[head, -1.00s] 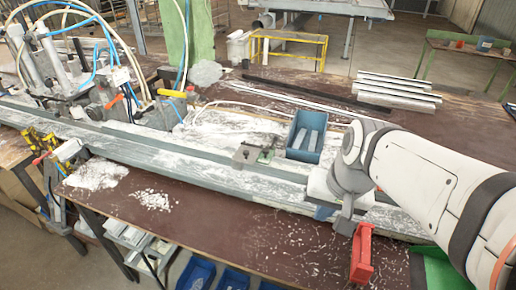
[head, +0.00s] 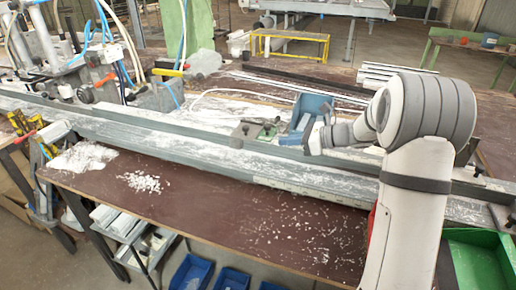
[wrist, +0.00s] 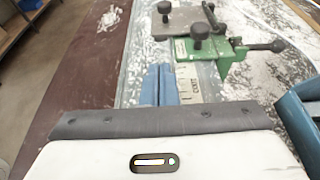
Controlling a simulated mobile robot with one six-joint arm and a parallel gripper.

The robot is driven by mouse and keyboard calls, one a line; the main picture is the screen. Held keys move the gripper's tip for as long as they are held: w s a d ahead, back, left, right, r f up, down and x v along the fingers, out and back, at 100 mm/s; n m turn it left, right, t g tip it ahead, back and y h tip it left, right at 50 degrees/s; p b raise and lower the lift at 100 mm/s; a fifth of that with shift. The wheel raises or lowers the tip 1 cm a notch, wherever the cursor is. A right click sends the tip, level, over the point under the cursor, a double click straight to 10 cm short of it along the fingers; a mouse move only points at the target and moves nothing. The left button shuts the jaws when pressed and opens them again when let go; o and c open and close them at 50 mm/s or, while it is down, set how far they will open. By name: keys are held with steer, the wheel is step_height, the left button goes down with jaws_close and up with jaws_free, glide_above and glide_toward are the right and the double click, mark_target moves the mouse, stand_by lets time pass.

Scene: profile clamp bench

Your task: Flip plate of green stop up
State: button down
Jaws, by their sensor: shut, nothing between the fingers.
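The green stop (wrist: 212,50) sits on the grey rail in the wrist view, with a dark knob on top and a dark handle sticking out right. Its green plate looks roughly flat; its exact tilt is unclear. A grey block (wrist: 180,22) with a dark knob lies just beyond it. In the head view the stop (head: 268,132) is small, beside the grey block (head: 244,132). My gripper (wrist: 160,82) is shut and empty, its blue fingers over the rail, near and left of the stop, apart from it in the picture.
A blue bin (head: 314,106) stands right behind the stop; its wall (wrist: 296,118) is close on the right in the wrist view. The long rail (head: 200,152) runs along the brown bench (head: 230,208). White shavings are scattered around. The bench front is mostly clear.

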glide_toward(242, 145)
steer(key=x, duration=0.3)
steer(key=shift+a+f, duration=0.1)
steer(key=shift+a, duration=0.3)
steer(key=shift+w+a, duration=0.1)
stand_by(0.3)
